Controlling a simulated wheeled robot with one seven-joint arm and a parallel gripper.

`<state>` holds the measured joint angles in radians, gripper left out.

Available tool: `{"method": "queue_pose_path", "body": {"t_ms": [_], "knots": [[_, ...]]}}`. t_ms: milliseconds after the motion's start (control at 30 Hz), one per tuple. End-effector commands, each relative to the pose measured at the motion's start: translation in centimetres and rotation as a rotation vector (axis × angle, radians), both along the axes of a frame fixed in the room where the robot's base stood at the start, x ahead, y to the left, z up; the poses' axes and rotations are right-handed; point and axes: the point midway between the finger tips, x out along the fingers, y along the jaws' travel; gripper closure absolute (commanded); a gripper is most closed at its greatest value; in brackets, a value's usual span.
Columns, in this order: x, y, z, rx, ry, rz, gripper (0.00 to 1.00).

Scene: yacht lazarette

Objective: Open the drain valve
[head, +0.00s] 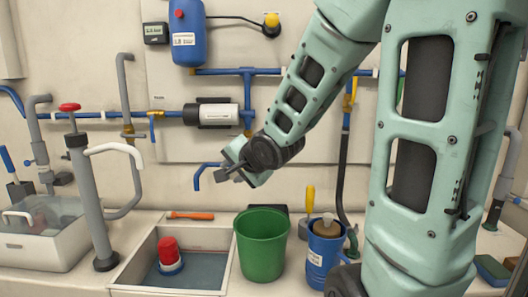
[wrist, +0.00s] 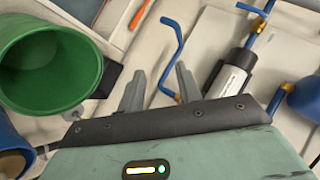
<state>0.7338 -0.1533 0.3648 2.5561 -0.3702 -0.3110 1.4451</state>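No part is clearly labelled as the drain valve, and I cannot tell which fitting it is. My gripper (head: 226,174) is raised in front of the wall panel, above the green bucket. A small yellow-handled valve (head: 350,95) sits on the blue pipe at right. A small blue-handled valve (head: 152,122) is at left.
The green bucket (head: 262,245) stands on the counter below my gripper, beside a blue container (head: 325,250). A red-topped item (head: 169,255) stands in a basin at left. A white cylinder (head: 212,115) hangs above.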

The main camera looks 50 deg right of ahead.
Motion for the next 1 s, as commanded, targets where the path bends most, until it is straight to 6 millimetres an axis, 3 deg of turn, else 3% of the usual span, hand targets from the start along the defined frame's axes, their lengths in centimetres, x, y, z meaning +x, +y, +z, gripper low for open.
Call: {"method": "queue_pose_path", "body": {"t_ms": [33,100,300,400,567,933,1000], "knots": [[-0.5,-2.9,-0.1,0.043,-0.071,-0.088,0.65],[-1.3,-6.1,0.8,0.111,-0.178,-0.186,0.65],[-4.2,-12.4,2.9,0.267,-0.425,-0.361,0.65],[-5.3,-13.9,3.5,0.313,-0.495,-0.399,0.65],[-5.7,-14.7,4.1,0.345,-0.535,-0.416,0.65],[-3.3,-16.0,3.9,0.352,-0.533,-0.418,0.65],[-1.9,-16.8,2.9,0.347,-0.535,-0.416,0.65]]}}
